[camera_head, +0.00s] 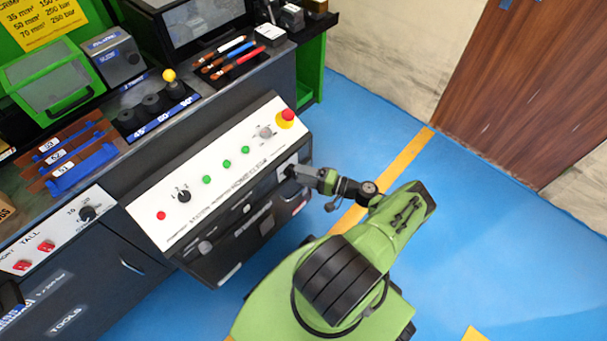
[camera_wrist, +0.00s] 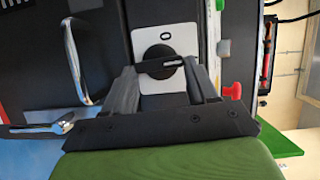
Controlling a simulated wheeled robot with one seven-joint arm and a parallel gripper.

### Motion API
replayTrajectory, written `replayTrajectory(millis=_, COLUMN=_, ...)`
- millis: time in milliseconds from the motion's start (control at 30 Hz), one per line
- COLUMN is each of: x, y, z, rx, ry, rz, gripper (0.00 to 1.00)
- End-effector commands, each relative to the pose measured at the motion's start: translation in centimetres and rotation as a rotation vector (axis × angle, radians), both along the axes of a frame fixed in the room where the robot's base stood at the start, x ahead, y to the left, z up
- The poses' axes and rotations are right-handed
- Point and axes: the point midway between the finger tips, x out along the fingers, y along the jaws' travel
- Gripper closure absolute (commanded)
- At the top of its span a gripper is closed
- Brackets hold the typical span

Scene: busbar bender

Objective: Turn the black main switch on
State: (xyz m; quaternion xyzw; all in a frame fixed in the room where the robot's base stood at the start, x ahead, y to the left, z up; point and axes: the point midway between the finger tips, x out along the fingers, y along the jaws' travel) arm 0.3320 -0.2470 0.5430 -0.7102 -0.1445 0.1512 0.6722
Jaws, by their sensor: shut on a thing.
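The black main switch (camera_wrist: 158,57) is a round knob with a bar handle on a white plate (camera_wrist: 185,35), seen in the wrist view. Its bar lies roughly crosswise in that picture. My gripper (camera_wrist: 160,71) has one finger at each end of the bar and is shut on it. In the head view my gripper (camera_head: 290,172) reaches the right end of the console front. There the white plate (camera_head: 286,164) shows only partly, and my gripper hides most of the switch.
The white console panel (camera_head: 215,175) carries green buttons, a black selector (camera_head: 183,196) and a red emergency stop (camera_head: 288,115). In the wrist view a metal handle (camera_wrist: 75,60) stands left of the switch and a red knob (camera_wrist: 232,91) to the right. Blue floor is clear at right.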

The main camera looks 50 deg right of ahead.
Motion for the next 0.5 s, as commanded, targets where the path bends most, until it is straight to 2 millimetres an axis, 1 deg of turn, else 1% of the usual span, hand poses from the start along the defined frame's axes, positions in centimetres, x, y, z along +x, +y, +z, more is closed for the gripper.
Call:
replayTrajectory(millis=200, x=-0.03, y=-0.11, z=-0.15, rx=0.055, ry=0.004, rz=-0.004, gripper=0.73)
replayTrajectory(millis=500, x=-0.02, y=-0.07, z=-0.16, rx=0.071, ry=0.004, rz=-0.002, gripper=0.73)
